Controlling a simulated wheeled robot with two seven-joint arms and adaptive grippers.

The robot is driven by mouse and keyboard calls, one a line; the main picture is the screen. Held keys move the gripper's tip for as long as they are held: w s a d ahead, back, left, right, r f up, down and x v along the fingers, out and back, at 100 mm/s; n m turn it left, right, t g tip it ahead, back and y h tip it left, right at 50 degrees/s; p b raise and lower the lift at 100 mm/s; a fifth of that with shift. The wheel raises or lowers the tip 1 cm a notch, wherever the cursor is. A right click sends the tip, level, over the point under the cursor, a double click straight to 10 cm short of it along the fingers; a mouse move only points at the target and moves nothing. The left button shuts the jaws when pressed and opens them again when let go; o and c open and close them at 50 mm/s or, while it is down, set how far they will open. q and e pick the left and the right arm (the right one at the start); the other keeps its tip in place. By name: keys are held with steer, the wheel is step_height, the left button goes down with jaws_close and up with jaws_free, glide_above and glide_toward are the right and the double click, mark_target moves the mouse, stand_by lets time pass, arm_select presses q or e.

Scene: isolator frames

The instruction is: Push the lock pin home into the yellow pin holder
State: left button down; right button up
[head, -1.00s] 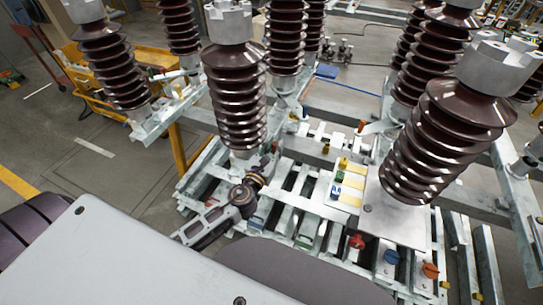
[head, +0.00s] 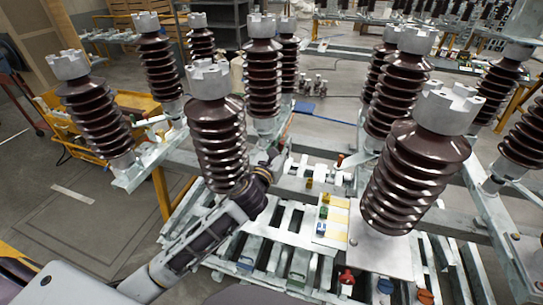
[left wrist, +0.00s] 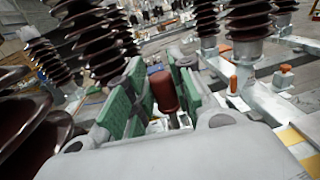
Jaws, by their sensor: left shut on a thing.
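My left gripper (head: 275,163) reaches forward from the lower left in the head view, beside the foot of a brown ribbed insulator. In the left wrist view its green-padded fingers (left wrist: 155,95) stand either side of a dark red lock pin (left wrist: 163,90), with a short metal stem below. The pin's tip and what lies under it are hidden. A small yellow pin holder (head: 325,198) is on the plate right of the gripper, behind a green block (head: 323,213) and a blue block (head: 320,229). The gripper is apart from it. My right gripper is not seen.
Tall ribbed insulators (head: 415,180) stand around the grey steel frame. A red knob (head: 347,276), a blue knob (head: 385,285) and an orange knob (head: 425,296) are along the near edge. A yellow cart (head: 85,125) is at the left.

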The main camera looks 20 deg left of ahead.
arm_select(q)
steer(key=w+d+r+m+h+p, duration=0.1)
steer(key=w+d+r+h+p, duration=0.1)
steer(key=d+r, duration=0.3)
steer(key=w+d+r+m+h+p, duration=0.1)
steer(key=w+d+r+p, duration=0.1)
steer(key=d, duration=0.5)
steer(key=d+f, duration=0.3)
steer(key=f, duration=1.2)
steer(key=shift+w+g, duration=0.2)
steer(key=shift+g, duration=0.1)
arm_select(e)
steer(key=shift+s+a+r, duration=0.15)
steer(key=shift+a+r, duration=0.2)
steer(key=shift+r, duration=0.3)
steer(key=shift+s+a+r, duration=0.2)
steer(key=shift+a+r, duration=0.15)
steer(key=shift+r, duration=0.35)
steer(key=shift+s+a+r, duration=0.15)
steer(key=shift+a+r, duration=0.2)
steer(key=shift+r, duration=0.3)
